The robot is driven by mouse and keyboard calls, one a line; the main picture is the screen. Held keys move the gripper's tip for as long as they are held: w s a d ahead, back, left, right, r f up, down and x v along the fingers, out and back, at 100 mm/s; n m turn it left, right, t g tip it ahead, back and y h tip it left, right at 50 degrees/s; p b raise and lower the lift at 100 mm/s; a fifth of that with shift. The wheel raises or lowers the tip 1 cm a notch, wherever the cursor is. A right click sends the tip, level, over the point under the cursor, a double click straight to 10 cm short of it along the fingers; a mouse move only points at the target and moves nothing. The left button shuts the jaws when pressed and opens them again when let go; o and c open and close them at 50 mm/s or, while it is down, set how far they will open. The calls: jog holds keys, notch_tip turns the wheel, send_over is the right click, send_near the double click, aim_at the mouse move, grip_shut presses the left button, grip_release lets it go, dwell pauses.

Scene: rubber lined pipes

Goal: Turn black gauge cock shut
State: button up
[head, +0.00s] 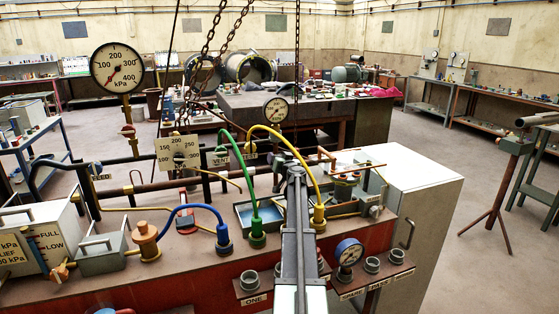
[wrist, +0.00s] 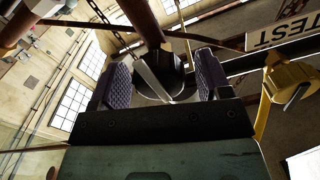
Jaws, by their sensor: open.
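In the wrist view a black rounded fitting (wrist: 172,76), which looks like the black gauge cock, sits between the two finger pads under a brown pipe. A pale flat bar, perhaps its handle, crosses in front of it. My gripper (wrist: 163,80) is open, one ridged pad on each side of the fitting. I cannot tell whether either pad touches it. In the head view my arm (head: 298,230) reaches away over the bench, and its end hides the cock. A white dial gauge (head: 276,110) stands just beyond the arm's end.
A yellow valve (wrist: 288,84) and a TEST sign (wrist: 285,32) are close on the right in the wrist view. Yellow (head: 318,212), green (head: 257,232) and blue (head: 223,236) hoses flank the arm. Chains (head: 297,70) hang above the bench. A blue-rimmed gauge (head: 348,252) stands front right.

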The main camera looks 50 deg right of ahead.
jog(key=shift+c, duration=0.2)
jog(key=c, duration=0.9)
jog(key=shift+m, duration=0.5)
jog(key=m, duration=0.3)
jog(key=shift+s+m, duration=0.1)
jog(key=shift+m, duration=0.3)
jog(key=m, duration=0.4)
jog(key=shift+f+m, duration=0.15)
jog(key=shift+m, duration=0.15)
jog(key=m, duration=0.8)
jog(key=shift+f, duration=0.1)
jog(key=shift+m, duration=0.4)
